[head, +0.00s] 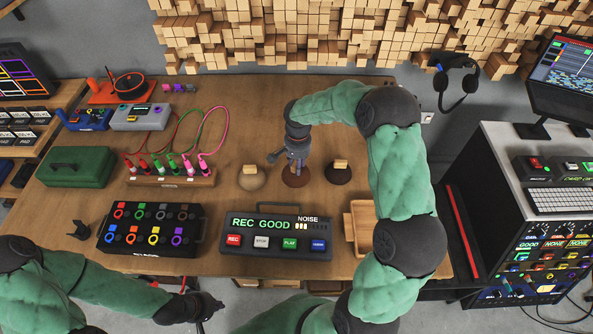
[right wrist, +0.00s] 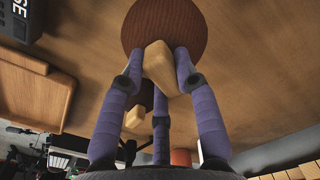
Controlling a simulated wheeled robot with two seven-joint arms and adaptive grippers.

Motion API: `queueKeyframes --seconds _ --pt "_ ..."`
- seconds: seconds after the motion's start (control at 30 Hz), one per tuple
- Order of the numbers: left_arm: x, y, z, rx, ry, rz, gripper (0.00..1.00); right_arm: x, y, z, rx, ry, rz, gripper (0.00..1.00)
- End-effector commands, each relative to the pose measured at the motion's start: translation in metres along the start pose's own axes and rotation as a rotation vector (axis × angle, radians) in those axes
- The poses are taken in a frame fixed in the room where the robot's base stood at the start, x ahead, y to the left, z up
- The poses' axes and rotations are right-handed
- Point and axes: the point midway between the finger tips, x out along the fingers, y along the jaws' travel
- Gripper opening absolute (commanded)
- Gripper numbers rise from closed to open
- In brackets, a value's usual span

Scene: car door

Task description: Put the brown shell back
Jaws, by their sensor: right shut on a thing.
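The brown shell (head: 296,179) is a reddish-brown dome in the middle of a row of three on the wooden table. My right gripper (head: 298,160) is over it from above, shut on its light wooden knob. In the right wrist view the fingers (right wrist: 162,75) close around the knob (right wrist: 160,62) under the ribbed brown dome (right wrist: 165,30). I cannot tell whether the shell touches the table. A tan shell (head: 251,179) stands to its left and a dark brown shell (head: 338,175) to its right. My left gripper (head: 212,304) is at the table's front edge, apart from the shells; its fingers are unclear.
A button console (head: 275,233) lies in front of the shells, with a wooden tray (head: 361,228) to its right. A cable block (head: 170,178) and a knob box (head: 150,228) stand to the left. The table (head: 290,105) behind the shells is mostly clear.

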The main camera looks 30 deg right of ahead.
Motion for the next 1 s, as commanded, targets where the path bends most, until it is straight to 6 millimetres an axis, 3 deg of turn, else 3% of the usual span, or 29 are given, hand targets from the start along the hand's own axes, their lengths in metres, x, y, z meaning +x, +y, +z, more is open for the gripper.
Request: queueKeyframes --seconds 0.3,0.53,0.93,0.97,1.0 --pt "0.005 -0.002 0.0 0.0 0.0 0.0 0.0 0.017 -0.008 -0.012 0.0 0.001 -0.001 0.0" --pt "0.016 -0.006 -0.001 0.0 0.0 0.0 0.0 0.047 -0.008 -0.012 0.0 0.0 0.0 0.0" --pt "0.018 -0.006 -0.001 0.0 0.0 0.0 0.0 0.05 -0.008 -0.012 0.0 0.001 -0.001 0.0" --pt "0.018 -0.006 -0.001 0.0 0.0 0.0 0.0 0.051 -0.008 -0.012 0.0 0.0 -0.001 0.34" --pt "0.017 -0.006 -0.001 0.0 0.0 0.0 0.0 0.05 -0.008 -0.012 0.0 0.0 -0.001 0.45"
